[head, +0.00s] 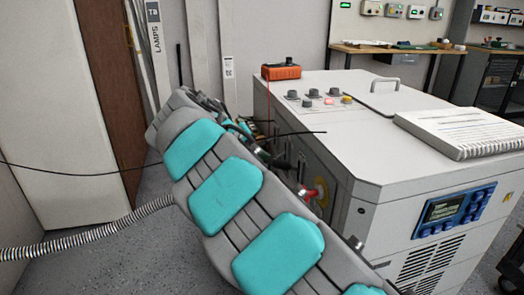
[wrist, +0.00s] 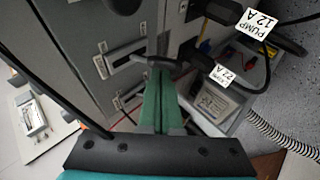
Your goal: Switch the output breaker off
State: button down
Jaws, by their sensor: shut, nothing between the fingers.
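In the wrist view my gripper (wrist: 160,82) has its green fingers together and empty, pointing at the side face of a grey cabinet (wrist: 80,35). A pale recessed fitting with a handle-like bar (wrist: 124,58) is just left of the fingertips. I cannot tell whether it is the output breaker or which way it is set. In the head view the cabinet (head: 345,125) stands right of my arm. A red rotary handle on a yellow plate (head: 318,192) shows on its side face. My arm hides much of that face and the gripper tips there.
Black cables with white tags, one reading PUMP 12 A (wrist: 258,22), hang right of the fingers. An orange meter (head: 281,71), several buttons (head: 318,98) and a thick manual (head: 465,130) are on the cabinet top. A ribbed hose (head: 90,232) crosses the floor at left.

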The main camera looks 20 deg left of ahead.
jog(key=shift+f+h, duration=0.3)
jog(key=shift+r, duration=0.1)
dwell(0.4)
jog(key=r+v, duration=0.1)
jog(key=v, duration=1.2)
jog(key=shift+d+r+p, duration=0.2)
jog(key=shift+r+p, duration=0.05)
jog(key=shift+p, duration=0.2)
jog(key=shift+w, duration=0.1)
